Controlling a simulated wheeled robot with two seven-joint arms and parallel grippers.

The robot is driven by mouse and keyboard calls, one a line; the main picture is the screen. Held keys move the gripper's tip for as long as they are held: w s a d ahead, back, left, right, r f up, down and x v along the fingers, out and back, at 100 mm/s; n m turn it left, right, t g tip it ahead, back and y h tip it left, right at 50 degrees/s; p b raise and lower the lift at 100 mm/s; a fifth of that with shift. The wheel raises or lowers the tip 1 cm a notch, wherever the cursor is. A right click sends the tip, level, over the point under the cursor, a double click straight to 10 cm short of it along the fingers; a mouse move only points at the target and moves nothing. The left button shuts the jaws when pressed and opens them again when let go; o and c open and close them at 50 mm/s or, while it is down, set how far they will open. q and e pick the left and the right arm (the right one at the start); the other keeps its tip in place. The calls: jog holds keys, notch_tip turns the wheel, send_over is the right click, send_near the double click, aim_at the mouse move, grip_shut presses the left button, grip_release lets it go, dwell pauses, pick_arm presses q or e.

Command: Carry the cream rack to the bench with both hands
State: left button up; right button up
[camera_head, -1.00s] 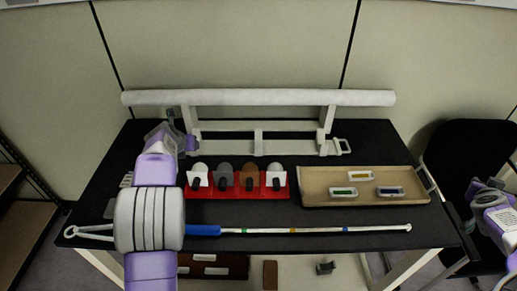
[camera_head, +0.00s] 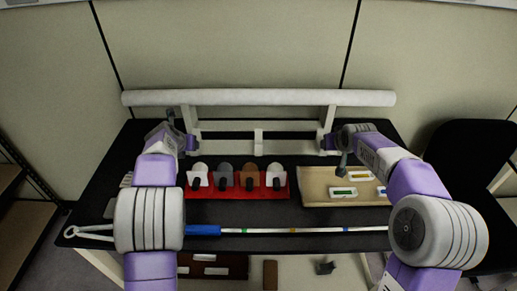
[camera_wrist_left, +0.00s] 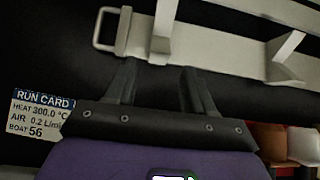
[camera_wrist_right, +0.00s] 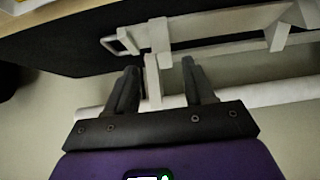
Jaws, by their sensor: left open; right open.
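The cream rack (camera_head: 258,136) stands at the back of the black bench, with a long white tube (camera_head: 258,97) lying across its top. My left gripper (camera_head: 186,140) is at the rack's left post, open. In the left wrist view the post (camera_wrist_left: 163,28) lines up between its two fingers (camera_wrist_left: 160,88). My right gripper (camera_head: 330,142) is at the right post, open. In the right wrist view that post (camera_wrist_right: 153,78) shows between its fingers (camera_wrist_right: 161,82). Contact with the posts cannot be told. The rack's right end loop is hidden in the head view.
In front of the rack are a red holder (camera_head: 284,191) with several coloured pieces and a tan tray (camera_head: 312,185) with labelled blocks. A long rod with a blue grip (camera_head: 203,230) lies along the bench front. A run card (camera_wrist_left: 42,112) lies at left.

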aim_at(323, 153)
jog(key=x, duration=1)
jog(key=shift+w+f, duration=0.25)
jog(key=shift+f, duration=0.1)
pick_arm(q)
jog(key=shift+x, duration=4)
jog(key=shift+c, duration=0.4)
pick_arm(e)
jog(key=shift+c, duration=0.4)
pick_arm(q)
grip_shut()
pick_arm(e)
grip_shut()
